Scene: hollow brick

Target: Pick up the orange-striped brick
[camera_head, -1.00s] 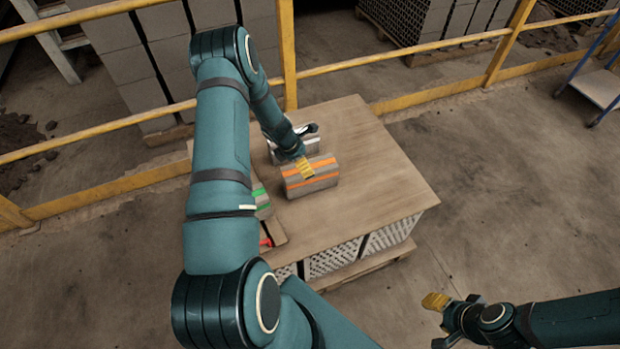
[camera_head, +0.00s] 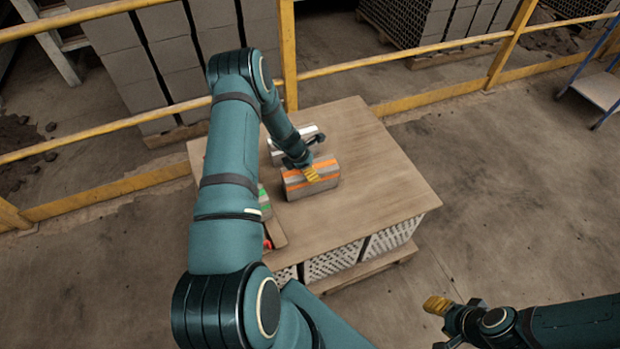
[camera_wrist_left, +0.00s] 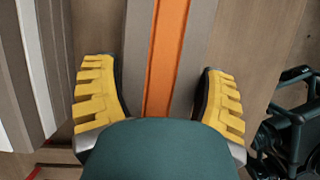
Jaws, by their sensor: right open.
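The orange-striped brick (camera_head: 297,190) is grey with orange bands and lies on the wooden table top. My left gripper (camera_head: 312,174) is over this brick and covers part of it. In the left wrist view, the yellow fingers of the left gripper (camera_wrist_left: 160,100) stand wide apart, one on each side of an orange stripe of the brick (camera_wrist_left: 167,55). I cannot tell whether they touch it. My right gripper (camera_head: 445,322) is open and empty, off the table at the lower right.
A white-striped brick (camera_head: 279,156) lies just behind, also at the left in the wrist view (camera_wrist_left: 38,70). A green-striped brick (camera_head: 264,202) and a red-marked one (camera_head: 267,243) are partly hidden by my left arm. The table's right side (camera_head: 385,180) is clear. A yellow railing (camera_head: 400,64) runs behind.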

